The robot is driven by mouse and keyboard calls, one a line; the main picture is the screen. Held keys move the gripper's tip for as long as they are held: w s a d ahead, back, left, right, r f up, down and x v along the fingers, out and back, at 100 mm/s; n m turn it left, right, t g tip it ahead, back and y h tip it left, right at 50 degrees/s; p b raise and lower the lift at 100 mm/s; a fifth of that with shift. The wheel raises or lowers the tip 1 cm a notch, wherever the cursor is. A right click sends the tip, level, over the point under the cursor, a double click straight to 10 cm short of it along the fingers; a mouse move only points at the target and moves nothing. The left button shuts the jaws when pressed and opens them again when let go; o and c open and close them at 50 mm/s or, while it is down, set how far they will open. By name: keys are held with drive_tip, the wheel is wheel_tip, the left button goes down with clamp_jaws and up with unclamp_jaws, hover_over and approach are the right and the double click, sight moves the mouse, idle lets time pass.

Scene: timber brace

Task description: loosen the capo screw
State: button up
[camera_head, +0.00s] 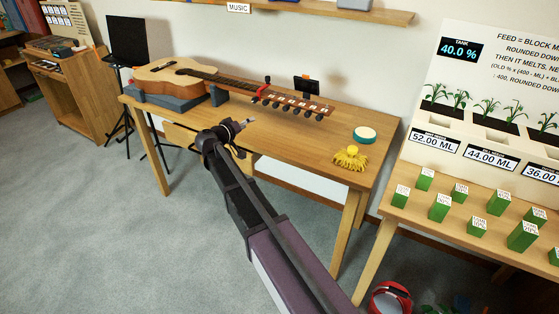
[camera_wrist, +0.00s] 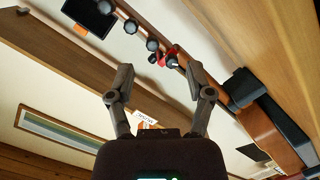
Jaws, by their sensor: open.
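An acoustic guitar (camera_head: 178,74) lies on the wooden table (camera_head: 300,138), its neck pointing right. A red and black capo (camera_head: 262,91) sits on the neck near the headstock, with a small dark part standing up from it. My gripper (camera_head: 242,123) is open and empty, in front of the neck and apart from the capo. In the wrist view my two fingers (camera_wrist: 158,72) are spread, and the red capo (camera_wrist: 163,55) shows beyond them, between the tips in the picture. A dark round knob at the capo may be the screw; I cannot tell its details.
Dark grey supports (camera_head: 180,100) hold the guitar body and neck. A small black device (camera_head: 307,86) stands behind the headstock. A round teal-edged tin (camera_head: 364,134) and a yellow cloth-like item (camera_head: 350,158) lie at the table's right. The tabletop's front middle is clear.

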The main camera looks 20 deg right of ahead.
drive_tip(key=s+d+f+g+y+p, duration=0.2)
drive_tip(key=s+d+f+g, duration=0.1)
drive_tip(key=s, duration=0.5)
drive_tip(key=s+d+f+g+y+p, duration=0.2)
drive_tip(key=s+d, duration=0.3)
drive_tip(key=s, duration=0.3)
drive_tip(key=shift+f+m+g+y, duration=0.4)
drive_tip(key=shift+f+g+y, duration=0.1)
drive_tip(key=shift+f+g, duration=0.25)
drive_tip(key=shift+s, duration=0.2)
drive_tip(key=s+a+f+n+g+y+p, duration=0.15)
drive_tip(key=s+y, duration=0.25)
drive_tip(key=s, duration=0.5)
drive_tip(key=s+a+f+g+y, duration=0.2)
drive_tip(key=s+y, duration=0.1)
drive_tip(key=s, duration=0.5)
wheel_tip(320, 180, up, 19)
drive_tip(key=p, duration=1.8)
drive_tip(key=shift+s+d+f+p, duration=0.15)
drive_tip(key=shift+d+f+p, duration=0.05)
drive_tip(key=shift+p, duration=0.1)
